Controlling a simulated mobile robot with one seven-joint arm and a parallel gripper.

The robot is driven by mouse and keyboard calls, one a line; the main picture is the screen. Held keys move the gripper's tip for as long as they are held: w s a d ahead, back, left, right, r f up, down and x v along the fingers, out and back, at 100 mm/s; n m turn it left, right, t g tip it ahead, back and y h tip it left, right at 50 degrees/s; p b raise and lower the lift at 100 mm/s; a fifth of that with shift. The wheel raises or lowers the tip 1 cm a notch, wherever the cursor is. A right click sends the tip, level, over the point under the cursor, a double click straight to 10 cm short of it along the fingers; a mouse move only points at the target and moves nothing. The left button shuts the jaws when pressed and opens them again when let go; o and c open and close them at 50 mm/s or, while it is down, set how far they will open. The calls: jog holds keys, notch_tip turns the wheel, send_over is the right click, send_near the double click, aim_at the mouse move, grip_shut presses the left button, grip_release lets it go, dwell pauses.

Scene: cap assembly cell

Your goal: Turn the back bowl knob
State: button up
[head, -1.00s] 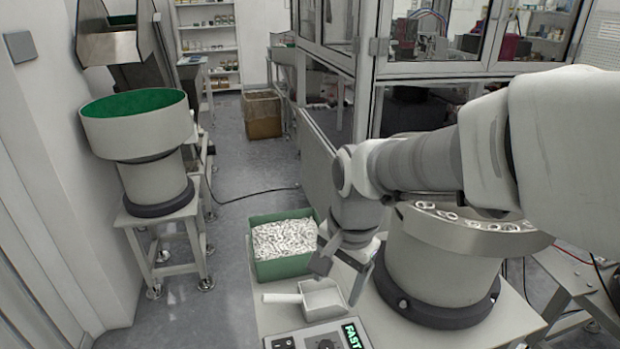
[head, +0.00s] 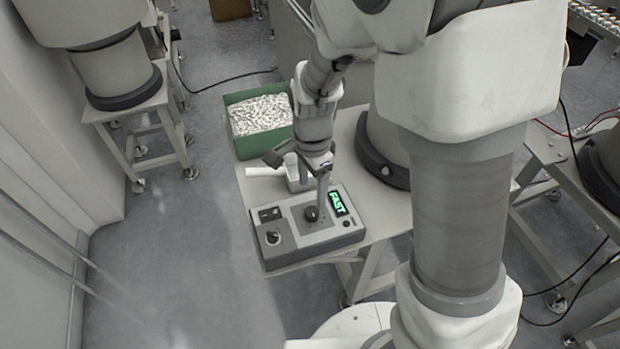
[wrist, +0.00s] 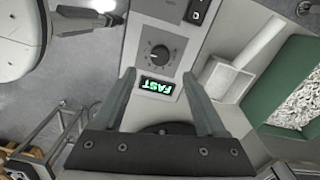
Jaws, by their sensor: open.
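A grey control box (head: 295,243) sits at the front of the light table. It has a large black knob (head: 312,214) beside a green lit display reading FAST (head: 338,204). In the wrist view the knob (wrist: 159,53) has a white pointer mark and lies just beyond the display (wrist: 157,87). My gripper (wrist: 158,76) is open and empty, its fingers on either side of the display, with the knob a little past the fingertips. In the head view a finger stands close above the knob; contact cannot be told.
A smaller knob (head: 272,238) and a black switch (head: 269,214) are on the same box. A white scoop (head: 266,172) and a green bin of white parts (head: 230,143) are behind it. A bowl feeder base (head: 373,165) stands right. Open floor lies left.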

aim_at(312, 211)
notch_tip(312, 211, down, 8)
jog(key=shift+f+b, duration=0.1)
jog(key=shift+b, duration=0.75)
grip_shut()
